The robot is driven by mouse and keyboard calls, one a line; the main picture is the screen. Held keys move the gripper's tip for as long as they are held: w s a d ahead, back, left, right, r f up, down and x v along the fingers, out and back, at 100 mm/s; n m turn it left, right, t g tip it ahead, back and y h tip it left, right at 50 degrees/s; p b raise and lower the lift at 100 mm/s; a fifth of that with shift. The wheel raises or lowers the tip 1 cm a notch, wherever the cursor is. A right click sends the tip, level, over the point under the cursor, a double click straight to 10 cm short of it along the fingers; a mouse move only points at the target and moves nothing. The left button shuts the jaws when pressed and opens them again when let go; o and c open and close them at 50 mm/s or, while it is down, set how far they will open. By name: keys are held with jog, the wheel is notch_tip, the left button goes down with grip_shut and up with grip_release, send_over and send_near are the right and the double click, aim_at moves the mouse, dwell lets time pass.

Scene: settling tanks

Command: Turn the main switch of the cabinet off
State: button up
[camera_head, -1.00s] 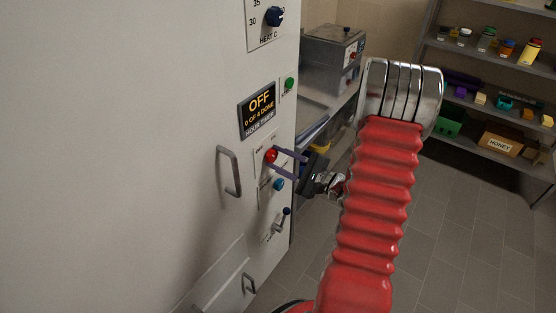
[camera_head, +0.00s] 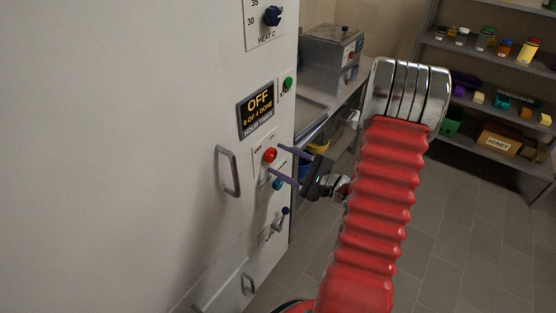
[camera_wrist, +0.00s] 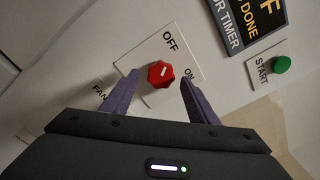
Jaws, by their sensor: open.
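The main switch is a red knob (camera_head: 270,155) on a white plate on the pale cabinet (camera_head: 170,100). In the wrist view the red knob (camera_wrist: 160,74) shows a short white mark that points up and right, roughly toward the ON side of its OFF and ON labels. My gripper (camera_head: 277,161) is open in front of the switch, at its right in the head view. In the wrist view my gripper (camera_wrist: 160,79) has one finger on each side of the knob, with gaps visible and nothing held.
A display (camera_head: 256,110) reads OFF, 0 OF 4 DONE. A green start button (camera_head: 288,84), a blue knob (camera_head: 277,184) and a lever (camera_head: 284,212) are close by. A door handle (camera_head: 229,171) sticks out at the left. Shelves (camera_head: 490,60) stand behind.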

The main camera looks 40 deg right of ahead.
jog(key=v, duration=1.2)
dwell(0.5)
